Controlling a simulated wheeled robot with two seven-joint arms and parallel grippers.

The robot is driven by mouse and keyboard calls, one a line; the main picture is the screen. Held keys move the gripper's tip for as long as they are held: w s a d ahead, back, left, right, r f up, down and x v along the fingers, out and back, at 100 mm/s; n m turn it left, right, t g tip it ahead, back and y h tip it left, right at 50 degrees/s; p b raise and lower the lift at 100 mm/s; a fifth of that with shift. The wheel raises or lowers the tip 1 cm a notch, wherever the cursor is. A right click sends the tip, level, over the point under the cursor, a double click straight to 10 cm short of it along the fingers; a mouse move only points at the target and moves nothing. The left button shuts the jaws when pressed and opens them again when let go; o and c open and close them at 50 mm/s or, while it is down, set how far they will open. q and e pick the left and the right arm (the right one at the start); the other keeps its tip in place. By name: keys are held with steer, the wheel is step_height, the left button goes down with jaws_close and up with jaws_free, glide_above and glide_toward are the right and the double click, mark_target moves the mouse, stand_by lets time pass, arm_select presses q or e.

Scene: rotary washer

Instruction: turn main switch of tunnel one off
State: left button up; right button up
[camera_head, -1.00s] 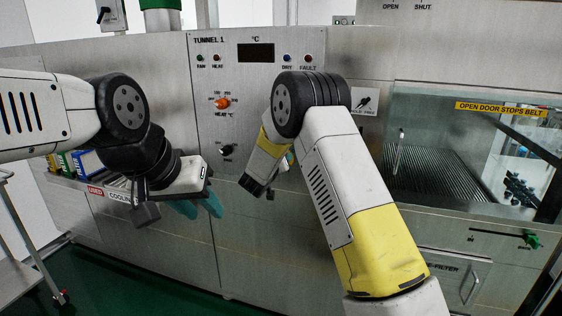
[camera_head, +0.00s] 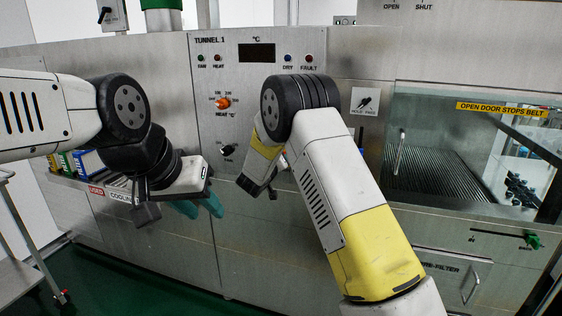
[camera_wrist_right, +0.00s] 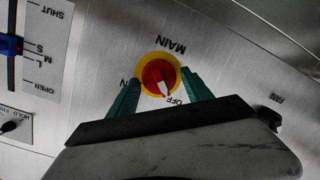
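The main switch (camera_wrist_right: 158,77) is a red knob on a yellow ring, seen upside down in the right wrist view. Its white pointer faces down and slightly right, toward the OFF label (camera_wrist_right: 175,102). My right gripper (camera_wrist_right: 160,80) is open, with one teal finger on each side of the switch. I cannot tell whether a finger touches the ring. In the head view my right arm hides the switch and the right fingers. My left gripper (camera_head: 199,208) hangs open and empty in front of the panel at the left.
The TUNNEL 1 panel (camera_head: 240,110) carries lamps, a dark display (camera_head: 256,53), an orange heat knob (camera_head: 223,103) and a black knob (camera_head: 228,150). A glass door (camera_head: 470,140) stands right. A trolley (camera_head: 20,270) stands at the left edge. A blue slider (camera_wrist_right: 10,45) shows in the wrist view.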

steer(key=shift+o, duration=0.4)
steer(key=v, duration=0.7)
steer(key=shift+s, duration=0.4)
steer(key=shift+a+r, duration=0.1)
